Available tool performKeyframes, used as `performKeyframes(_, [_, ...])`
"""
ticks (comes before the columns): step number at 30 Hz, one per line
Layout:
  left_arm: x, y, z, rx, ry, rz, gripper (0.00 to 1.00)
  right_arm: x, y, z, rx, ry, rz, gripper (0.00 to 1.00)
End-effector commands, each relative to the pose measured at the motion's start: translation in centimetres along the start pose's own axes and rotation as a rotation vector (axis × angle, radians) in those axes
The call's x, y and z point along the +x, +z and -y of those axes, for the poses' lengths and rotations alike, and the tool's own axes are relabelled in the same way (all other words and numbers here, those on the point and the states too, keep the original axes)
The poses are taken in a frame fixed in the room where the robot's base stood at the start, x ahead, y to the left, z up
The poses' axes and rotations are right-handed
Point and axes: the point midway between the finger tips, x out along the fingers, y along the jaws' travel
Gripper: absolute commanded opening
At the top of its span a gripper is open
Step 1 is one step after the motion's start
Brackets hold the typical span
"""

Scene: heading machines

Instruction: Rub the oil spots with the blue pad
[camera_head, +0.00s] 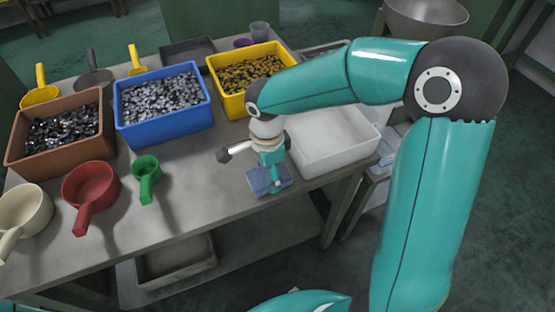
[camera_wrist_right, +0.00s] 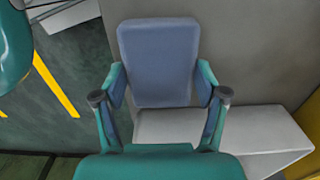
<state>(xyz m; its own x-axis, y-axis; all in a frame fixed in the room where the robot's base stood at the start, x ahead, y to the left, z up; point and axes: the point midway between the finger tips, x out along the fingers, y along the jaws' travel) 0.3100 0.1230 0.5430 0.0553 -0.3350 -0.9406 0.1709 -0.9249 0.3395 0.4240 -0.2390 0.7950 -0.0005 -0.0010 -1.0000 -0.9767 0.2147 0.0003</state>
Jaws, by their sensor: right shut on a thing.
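My right gripper (camera_head: 270,168) is shut on the blue pad (camera_head: 268,181), which hangs below it over the front right part of the grey table (camera_head: 205,215). In the right wrist view the two fingers of the right gripper (camera_wrist_right: 160,98) clasp the sides of the pad (camera_wrist_right: 157,58), whose broad flat face shows. I cannot tell whether the pad touches the table. No oil spots can be made out in either view; the pad and arm hide some of the tabletop. My left gripper is not in view.
A white bin (camera_head: 335,150) stands just right of the pad. Brown (camera_head: 45,158), blue (camera_head: 165,127) and yellow (camera_head: 236,104) bins of metal parts stand behind and left. Red (camera_head: 90,187), green (camera_head: 146,178) and cream (camera_head: 25,210) scoops lie at the left. The table front centre is clear.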

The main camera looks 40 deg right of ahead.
Motion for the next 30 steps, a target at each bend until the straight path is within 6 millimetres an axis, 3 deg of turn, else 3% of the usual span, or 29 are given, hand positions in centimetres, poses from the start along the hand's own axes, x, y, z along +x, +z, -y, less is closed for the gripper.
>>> performKeyframes(4, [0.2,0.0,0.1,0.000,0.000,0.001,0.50,-0.1,0.2,-0.5,-0.002,0.002,0.000,0.34])
performKeyframes(8, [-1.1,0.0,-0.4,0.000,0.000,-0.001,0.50,-2.7,0.1,-0.3,0.000,-0.005,0.002,0.34])
performKeyframes(24, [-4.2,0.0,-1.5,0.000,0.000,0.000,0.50,-7.4,0.0,-0.4,0.002,0.000,0.001,0.34])
performKeyframes(30, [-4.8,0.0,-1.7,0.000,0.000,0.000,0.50,-8.2,0.0,-0.4,0.002,0.000,0.001,0.34])
